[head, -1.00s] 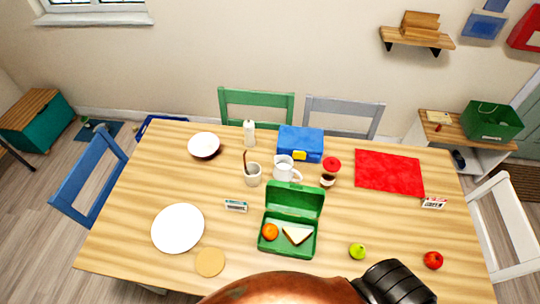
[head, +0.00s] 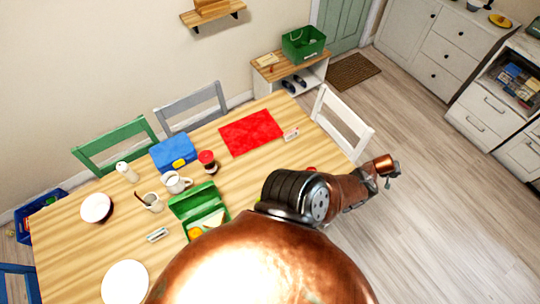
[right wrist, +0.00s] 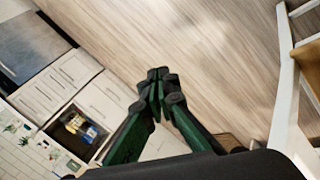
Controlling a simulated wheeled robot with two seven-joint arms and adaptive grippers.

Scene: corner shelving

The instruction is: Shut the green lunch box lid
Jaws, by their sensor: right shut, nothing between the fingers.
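The green lunch box (head: 200,207) stands on the wooden table with its lid (head: 193,199) raised. A sandwich (head: 207,222) shows inside it, and my copper-coloured body hides its lower part in the head view. My right gripper (head: 388,178) is beyond the table's right edge, over the floor, well away from the lunch box. In the right wrist view its green fingers (right wrist: 157,95) are closed together with nothing between them. My left gripper is not in view.
A closed blue lunch box (head: 172,153), a white mug (head: 176,183) and a red-topped jar (head: 208,162) stand behind the green box. A red mat (head: 250,133) lies to the right. A white chair (head: 343,125) stands at the table's right end.

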